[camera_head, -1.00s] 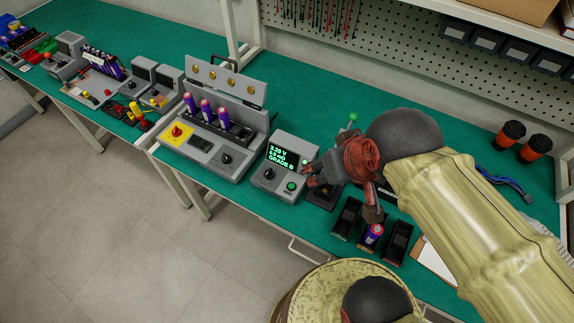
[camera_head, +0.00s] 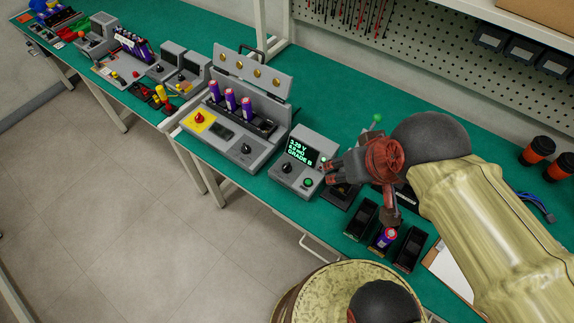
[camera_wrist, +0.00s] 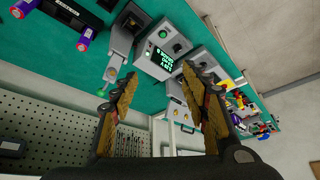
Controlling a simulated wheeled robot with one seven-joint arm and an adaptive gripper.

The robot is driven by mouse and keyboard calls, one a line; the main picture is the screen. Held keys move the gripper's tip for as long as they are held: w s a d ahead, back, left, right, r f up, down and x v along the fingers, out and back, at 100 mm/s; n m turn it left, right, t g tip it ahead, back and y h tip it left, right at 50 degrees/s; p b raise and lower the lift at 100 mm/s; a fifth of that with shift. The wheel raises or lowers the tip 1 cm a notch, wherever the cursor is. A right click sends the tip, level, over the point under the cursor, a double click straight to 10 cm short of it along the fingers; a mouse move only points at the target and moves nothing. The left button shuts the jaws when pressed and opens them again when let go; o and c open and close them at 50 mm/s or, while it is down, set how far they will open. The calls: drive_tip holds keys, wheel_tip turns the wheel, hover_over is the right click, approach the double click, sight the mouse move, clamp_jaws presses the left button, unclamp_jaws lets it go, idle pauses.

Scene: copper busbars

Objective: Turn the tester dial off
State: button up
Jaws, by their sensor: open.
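The grey tester (camera_head: 299,159) stands on the green bench with a lit screen (camera_head: 300,152) reading green text with "GRADE B". Its black dial (camera_head: 286,168) is on the lower left of its front panel, and a green button (camera_head: 308,182) is to the right. The dial's pointer angle is too small to read. My gripper (camera_head: 329,172) is beside the tester's right side in the head view, apart from the dial. In the wrist view the tester (camera_wrist: 160,54) shows beyond the spread fingers of my gripper (camera_wrist: 162,108), with nothing between them.
A grey cell fixture (camera_head: 237,139) with purple cells, a red knob and another black dial stands left of the tester. Black bins (camera_head: 361,219), one with a purple cell (camera_head: 386,237), lie to the right. Orange cups (camera_head: 537,150) stand at the far right. A pegboard (camera_head: 400,50) is behind.

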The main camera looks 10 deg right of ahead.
wheel_tip(320, 180, down, 6)
drive_tip(key=w+a+g, duration=0.1)
drive_tip(key=w+g, duration=0.1)
drive_tip(key=m+g+b, duration=0.2)
drive_tip(key=m+g, duration=0.2)
drive_tip(key=m, duration=0.2)
hover_over(287, 165)
drive_tip(key=s, duration=0.2)
drive_tip(key=f, duration=2.2)
drive_tip(key=shift+s+d+f, duration=0.2)
drive_tip(key=shift+f, duration=0.15)
drive_tip(key=w, duration=0.1)
drive_tip(key=r+m, duration=0.1)
drive_tip(key=w+m, duration=0.1)
drive_tip(key=shift+w+a+r, duration=0.2)
drive_tip(key=shift+w+r, duration=0.05)
drive_tip(key=shift+w, duration=0.05)
drive_tip(key=shift+f+m, duration=0.1)
drive_tip(key=shift+m, duration=0.5)
wheel_tip(287, 165, down, 8)
drive_tip(key=b, duration=0.3)
drive_tip(key=shift+r, duration=0.2)
drive_tip(key=c, duration=1.1)
